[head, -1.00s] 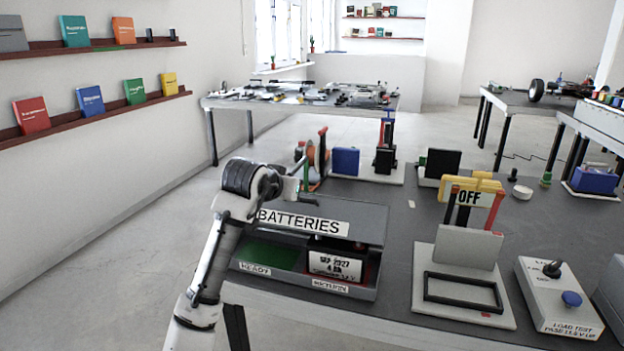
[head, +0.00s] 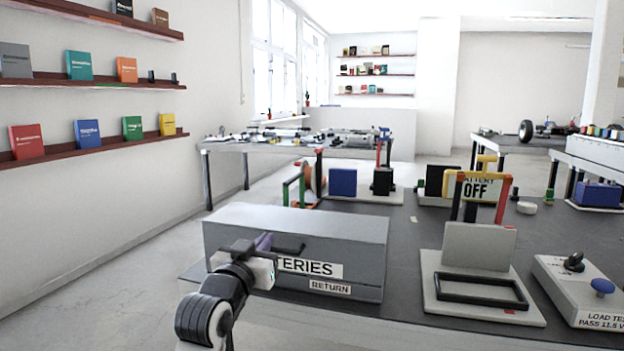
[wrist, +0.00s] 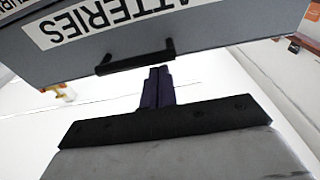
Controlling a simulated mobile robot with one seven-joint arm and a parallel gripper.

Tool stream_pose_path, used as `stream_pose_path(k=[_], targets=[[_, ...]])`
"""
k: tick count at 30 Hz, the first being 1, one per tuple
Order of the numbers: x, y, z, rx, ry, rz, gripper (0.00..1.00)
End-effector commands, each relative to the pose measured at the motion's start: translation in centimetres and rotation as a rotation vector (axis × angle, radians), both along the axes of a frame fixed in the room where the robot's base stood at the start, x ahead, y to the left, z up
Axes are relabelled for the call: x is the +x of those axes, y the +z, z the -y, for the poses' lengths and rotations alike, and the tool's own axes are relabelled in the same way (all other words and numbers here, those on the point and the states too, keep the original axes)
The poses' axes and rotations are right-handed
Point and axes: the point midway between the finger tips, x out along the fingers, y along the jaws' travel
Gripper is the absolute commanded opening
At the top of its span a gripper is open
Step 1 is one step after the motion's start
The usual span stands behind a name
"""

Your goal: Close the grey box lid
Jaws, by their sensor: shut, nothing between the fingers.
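The grey box (head: 350,255) stands on the dark table at its near left edge. Its grey lid (head: 300,222) lies down over the top, and the inside is hidden. The BATTERIES label is partly hidden behind my wrist; the RETURN label (head: 330,287) sits below it. My gripper (head: 264,241) is shut and empty, in front of the box near the black lid handle (head: 289,248). In the wrist view my purple fingertips (wrist: 158,72) are close to the handle (wrist: 136,63); I cannot tell whether they touch.
To the right a white base with a black frame and grey panel (head: 478,246) stands on the table. A load-test box (head: 590,290) is further right. A blue block (head: 343,182) and a yellow-and-red frame with an OFF sign (head: 476,189) stand behind.

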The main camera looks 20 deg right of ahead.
Motion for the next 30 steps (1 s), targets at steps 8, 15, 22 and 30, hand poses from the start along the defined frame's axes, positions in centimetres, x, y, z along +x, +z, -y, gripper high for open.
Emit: stream_pose_path(k=[8, 15, 22, 30], targets=[[-0.4, -0.9, -0.2, -0.024, -0.001, 0.037, 0.00], [-0.3, -0.9, -0.2, -0.026, -0.001, 0.038, 0.00], [-0.3, -0.9, -0.2, -0.025, -0.001, 0.037, 0.00], [0.3, 1.7, 0.5, -0.026, -0.001, 0.038, 0.00]])
